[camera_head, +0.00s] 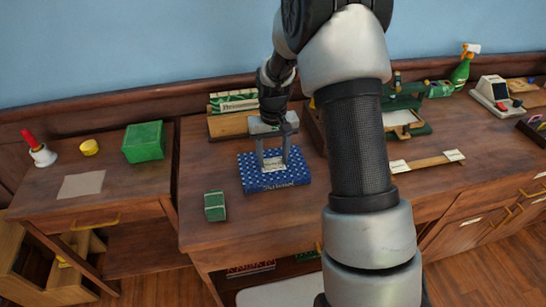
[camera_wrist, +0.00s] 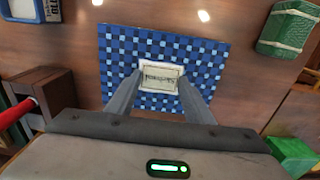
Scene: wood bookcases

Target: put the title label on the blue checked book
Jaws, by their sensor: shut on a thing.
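The blue checked book (camera_head: 256,178) lies flat on the wooden desk in the head view, with writing along its near spine. Its checked cover also fills the middle of the wrist view (camera_wrist: 119,48). The title label (camera_wrist: 163,76) is a small cream rectangle with dark lettering, over the middle of the cover. My gripper (camera_head: 273,166) points down over the book, its two fingers shut on the label's opposite edges. In the wrist view my fingertips (camera_wrist: 160,80) flank the label. I cannot tell whether the label touches the cover.
A small green box (camera_head: 215,206) stands at the book's near left. A wooden rack (camera_head: 228,125) with green-and-white items is behind it. A wooden strip with pale labels (camera_head: 428,163) lies to the right. A larger green box (camera_head: 144,141) is on the left table. Bare desk lies in front of the book.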

